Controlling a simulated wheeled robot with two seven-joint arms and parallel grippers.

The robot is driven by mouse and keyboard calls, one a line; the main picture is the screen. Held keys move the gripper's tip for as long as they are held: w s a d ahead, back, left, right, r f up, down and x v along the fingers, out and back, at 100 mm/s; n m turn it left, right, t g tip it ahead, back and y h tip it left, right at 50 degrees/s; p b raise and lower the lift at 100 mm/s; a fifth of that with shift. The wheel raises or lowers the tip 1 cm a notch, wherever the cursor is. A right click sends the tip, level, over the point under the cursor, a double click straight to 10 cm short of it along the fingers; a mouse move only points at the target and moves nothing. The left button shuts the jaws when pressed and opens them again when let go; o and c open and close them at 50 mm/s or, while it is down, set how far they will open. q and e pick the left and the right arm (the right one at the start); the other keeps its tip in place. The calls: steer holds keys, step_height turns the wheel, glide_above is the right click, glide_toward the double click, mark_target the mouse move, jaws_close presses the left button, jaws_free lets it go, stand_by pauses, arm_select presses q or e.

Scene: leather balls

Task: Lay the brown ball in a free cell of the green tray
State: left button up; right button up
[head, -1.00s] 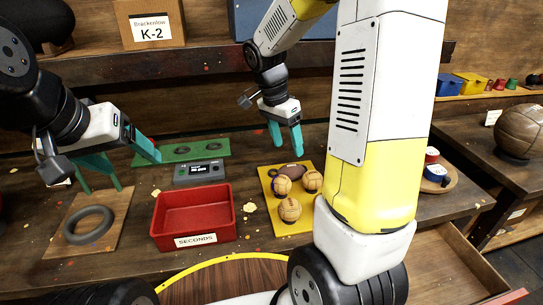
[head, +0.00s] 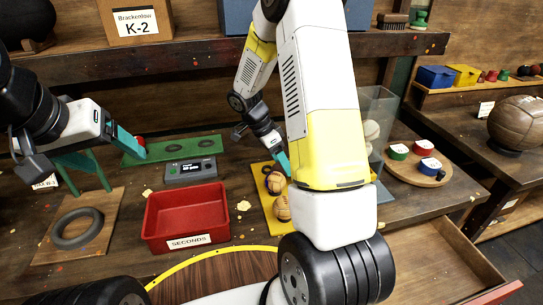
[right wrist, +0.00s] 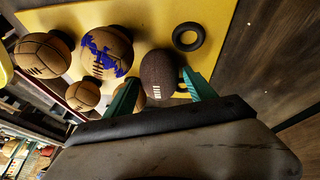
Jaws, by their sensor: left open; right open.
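The dark brown ball (right wrist: 159,72), oval with pale lacing, lies on the yellow mat (right wrist: 220,22) in the right wrist view. My right gripper (right wrist: 162,78) is open with one teal finger on each side of it; contact is unclear. In the head view my right gripper (head: 284,167) is over the mat's back part, where the arm largely hides the brown ball. The green tray (head: 150,155) lies at the back left with dark round cells; two look empty. My left gripper (head: 124,170) is open and empty, partly covering the tray's left end. A small red thing (head: 140,142) shows behind its finger.
Tan balls (right wrist: 106,50) lie close to the brown ball, one marked blue, beside a black ring (right wrist: 188,36). A red "SECONDS" bin (head: 186,218) and a grey display box (head: 190,170) stand between mat and left arm. A clear container (head: 376,115) stands behind the right arm.

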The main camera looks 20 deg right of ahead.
steer(key=shift+s+d+f, duration=0.1)
steer(key=shift+d+f, duration=0.05)
steer(key=shift+f, duration=0.2)
steer(key=shift+c, duration=0.4)
steer(key=shift+r, duration=0.15)
steer(key=c, duration=1.3)
